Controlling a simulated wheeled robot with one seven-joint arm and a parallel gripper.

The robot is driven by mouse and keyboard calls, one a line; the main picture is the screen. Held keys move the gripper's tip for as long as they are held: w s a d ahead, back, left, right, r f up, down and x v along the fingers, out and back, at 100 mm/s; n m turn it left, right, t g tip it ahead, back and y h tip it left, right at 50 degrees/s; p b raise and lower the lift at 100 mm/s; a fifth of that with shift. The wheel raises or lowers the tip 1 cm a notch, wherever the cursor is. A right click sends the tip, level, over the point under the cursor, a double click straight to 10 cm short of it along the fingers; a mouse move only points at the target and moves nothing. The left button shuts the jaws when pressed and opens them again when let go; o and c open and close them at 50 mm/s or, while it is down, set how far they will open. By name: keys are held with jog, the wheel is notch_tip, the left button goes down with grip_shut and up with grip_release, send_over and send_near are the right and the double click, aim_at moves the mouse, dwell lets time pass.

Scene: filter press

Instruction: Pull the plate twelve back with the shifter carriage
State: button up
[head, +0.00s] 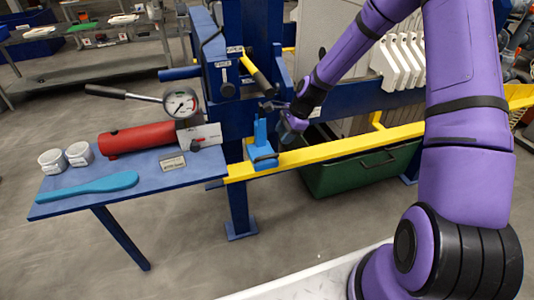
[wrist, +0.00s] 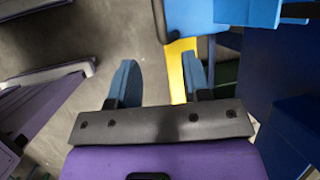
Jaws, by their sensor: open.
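The blue shifter carriage (head: 262,150) sits on the yellow rail (head: 330,152), near the rail's left end, with an upright blue post. My gripper (head: 272,106) is beside the top of this post in the head view; contact cannot be told. In the wrist view my gripper (wrist: 160,80) is open, its two blue fingers apart with nothing held between them. The yellow rail (wrist: 178,60) passes behind the right finger, and a bright blue part, perhaps the carriage, lies beyond the fingertips. Several white plates (head: 400,62) hang behind my arm; no number is readable, so plate twelve cannot be told.
A blue side table (head: 120,198) at left holds a red cylinder (head: 137,138), a gauge with a handle (head: 180,103), two white cups and a teal paddle (head: 100,186). A green bin (head: 362,172) stands below the rail. A black-and-yellow lever (head: 258,74) juts out near my gripper.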

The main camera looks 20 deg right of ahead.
aim_at(271, 155)
jog(key=x, duration=1)
jog(key=shift+a+f, duration=0.1)
jog(key=shift+f, duration=0.2)
jog(key=shift+c, duration=0.3)
grip_shut()
